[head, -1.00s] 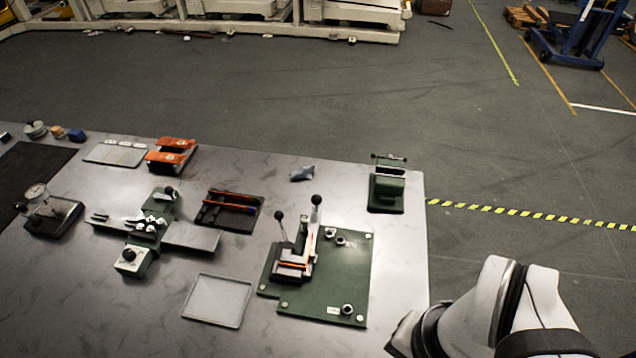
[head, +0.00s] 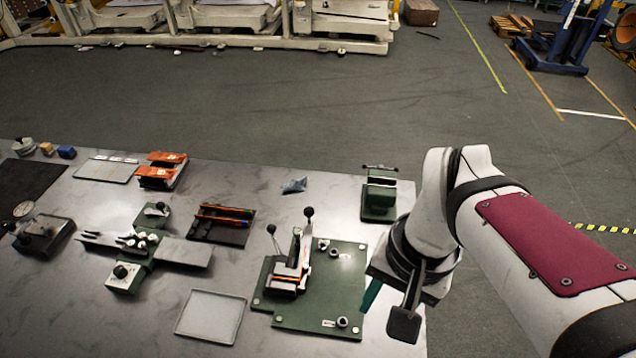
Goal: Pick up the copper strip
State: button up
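A thin orange-copper strip lies along the dark tray (head: 222,237) left of the table's middle; a long narrow piece (head: 226,221) shows across it. Another thin orange edge (head: 288,284) shows on the lever fixture (head: 290,266) on the green plate. I cannot tell for sure which is the copper strip. My gripper (head: 386,307) hangs at the table's right side, right of the green plate. Its dark finger and a teal finger-like part stand apart, with nothing visible between them. It is well away from the dark tray.
A green plate (head: 318,318) carries the lever fixture with upright black-knobbed levers. A green vise (head: 379,195) stands behind my gripper. An empty grey tray (head: 210,316) lies in front. Orange blocks (head: 161,171), a green device (head: 128,272) and a gauge stand (head: 40,235) are farther left.

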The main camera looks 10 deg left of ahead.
jog(key=w+a+f+n+h, duration=0.1)
jog(key=w+a, duration=0.3)
jog(key=w, duration=0.2)
jog(key=w+a+n, duration=0.2)
jog(key=w+a, duration=0.2)
jog(key=w, duration=0.3)
jog(key=n, duration=0.1)
send_near(303, 260)
notch_tip(303, 260, down, 9)
jog(key=shift+s+a+r, duration=0.1)
jog(key=shift+a+r, duration=0.05)
grip_shut()
